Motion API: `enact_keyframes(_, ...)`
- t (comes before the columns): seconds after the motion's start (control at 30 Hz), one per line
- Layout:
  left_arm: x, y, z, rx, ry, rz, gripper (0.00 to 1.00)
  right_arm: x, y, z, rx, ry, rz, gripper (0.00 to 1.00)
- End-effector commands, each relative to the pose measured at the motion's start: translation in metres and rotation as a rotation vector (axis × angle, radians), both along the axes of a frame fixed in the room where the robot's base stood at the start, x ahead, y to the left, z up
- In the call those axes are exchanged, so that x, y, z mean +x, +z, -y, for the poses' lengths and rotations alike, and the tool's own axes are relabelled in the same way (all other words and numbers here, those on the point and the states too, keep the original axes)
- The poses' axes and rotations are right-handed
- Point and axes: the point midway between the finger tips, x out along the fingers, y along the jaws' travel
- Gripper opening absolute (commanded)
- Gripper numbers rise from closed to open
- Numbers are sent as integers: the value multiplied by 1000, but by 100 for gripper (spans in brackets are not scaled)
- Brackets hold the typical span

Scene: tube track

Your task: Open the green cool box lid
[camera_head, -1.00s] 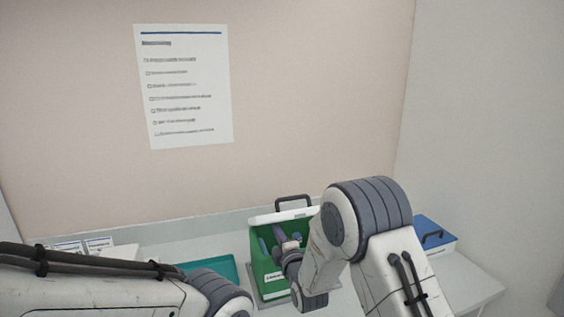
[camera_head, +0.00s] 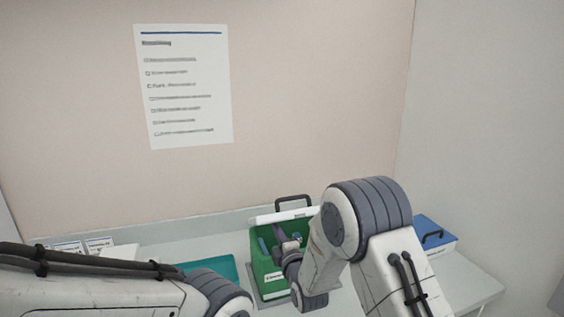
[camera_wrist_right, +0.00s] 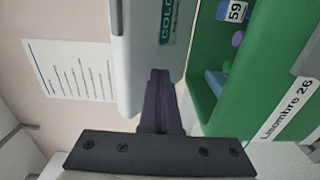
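The green cool box (camera_head: 265,279) stands on the bench with its front label showing. Its white lid (camera_head: 272,218) is raised at the back, with the dark handle above it, and the green inside is open to view. In the right wrist view the lid (camera_wrist_right: 143,45) is upright beside the green box wall (camera_wrist_right: 230,112). My right gripper (camera_head: 283,237) is at the box opening in front of the lid. Its dark fingers (camera_wrist_right: 159,78) look shut together, with nothing seen between them, and overlap the lid's lower part; contact cannot be told. My left gripper is not in view.
A blue box with a handle (camera_head: 436,233) stands to the right, behind my right arm. A teal tray (camera_head: 222,267) lies left of the green box. Small cards (camera_head: 98,243) stand at the back left. A wall sheet hangs behind.

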Motion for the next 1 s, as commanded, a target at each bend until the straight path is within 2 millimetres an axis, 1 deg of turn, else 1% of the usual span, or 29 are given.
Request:
enact_keyframes(0.4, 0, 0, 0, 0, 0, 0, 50, 0, 1, 0, 1, 1, 2, 0)
enact_keyframes(0.6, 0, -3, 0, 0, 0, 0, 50, 4, 6, -1, 1, 1, 4, 0)
enact_keyframes(0.87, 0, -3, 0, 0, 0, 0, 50, 4, 7, -2, 1, 0, 2, 0)
enact_keyframes(1.0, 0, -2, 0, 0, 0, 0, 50, 8, 12, -3, 1, 0, 4, 0)
